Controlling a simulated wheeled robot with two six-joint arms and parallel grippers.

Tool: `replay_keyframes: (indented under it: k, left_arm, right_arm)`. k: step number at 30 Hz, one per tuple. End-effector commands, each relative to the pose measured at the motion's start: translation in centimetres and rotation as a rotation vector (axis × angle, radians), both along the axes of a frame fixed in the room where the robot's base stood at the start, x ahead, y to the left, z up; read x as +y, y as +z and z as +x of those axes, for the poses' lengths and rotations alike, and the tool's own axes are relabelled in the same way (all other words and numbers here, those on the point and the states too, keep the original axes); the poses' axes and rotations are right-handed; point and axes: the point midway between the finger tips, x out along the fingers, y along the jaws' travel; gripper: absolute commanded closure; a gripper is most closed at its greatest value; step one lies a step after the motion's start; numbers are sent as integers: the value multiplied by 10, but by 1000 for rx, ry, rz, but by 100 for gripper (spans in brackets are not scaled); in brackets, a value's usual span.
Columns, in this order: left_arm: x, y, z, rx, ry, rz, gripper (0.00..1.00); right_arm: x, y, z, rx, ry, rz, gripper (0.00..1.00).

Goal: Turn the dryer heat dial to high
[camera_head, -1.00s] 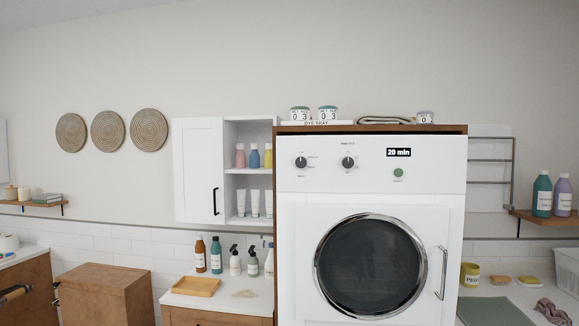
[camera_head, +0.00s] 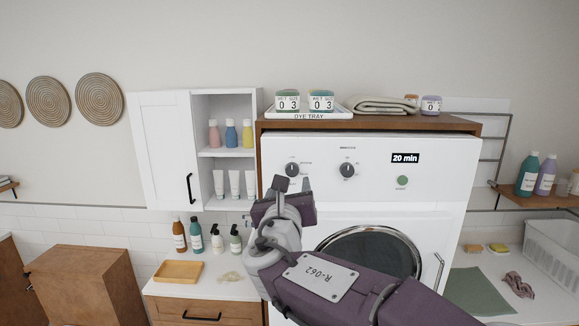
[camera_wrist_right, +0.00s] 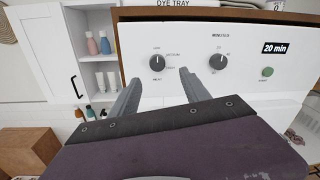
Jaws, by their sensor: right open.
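The white dryer (camera_head: 440,165) has two dark round dials on its upper panel. The left dial (camera_head: 292,169) has small word labels above, to its right and below, too small to read surely; it looks like the heat dial. It also shows in the right wrist view (camera_wrist_right: 157,63), its pale mark pointing roughly up. The right dial (camera_head: 347,170) is the other one. My right gripper (camera_head: 294,186) is open and empty, in front of and just below the left dial. In the right wrist view its fingers (camera_wrist_right: 160,78) stand apart, below the dial. My left gripper is out of view.
A green button (camera_head: 402,181) and a "20 min" display (camera_head: 405,158) sit right of the dials. The round door (camera_head: 370,255) is below, partly behind my right arm. A dye tray (camera_head: 309,116) and folded cloth (camera_head: 385,105) lie on top. An open-shelved cabinet (camera_head: 160,150) stands left.

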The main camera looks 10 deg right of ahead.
Motion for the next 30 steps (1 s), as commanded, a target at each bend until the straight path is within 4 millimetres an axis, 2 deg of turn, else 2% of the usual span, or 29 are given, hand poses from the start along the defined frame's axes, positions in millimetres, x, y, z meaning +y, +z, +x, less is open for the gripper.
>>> replay_keyframes:
  k: [9, 12, 16, 23, 28, 29, 30]
  left_arm:
    - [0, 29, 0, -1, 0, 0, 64]
    - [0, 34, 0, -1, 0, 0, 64]
    - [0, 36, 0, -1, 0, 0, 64]
    - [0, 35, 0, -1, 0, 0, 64]
    - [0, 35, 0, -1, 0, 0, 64]
    - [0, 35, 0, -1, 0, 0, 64]
    - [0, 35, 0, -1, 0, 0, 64]
  right_arm:
    - [-23, 2, 59, 6, -5, -2, 45]
    - [-27, 2, 72, 5, -4, 0, 45]
    - [-30, 0, 80, 3, -3, 0, 45]
    - [-30, -1, 81, 3, -2, 1, 45]
    - [-30, -1, 81, 3, -2, 0, 93]
    - [-30, -1, 81, 3, -2, 0, 100]
    - [-30, -1, 81, 3, -2, 0, 100]
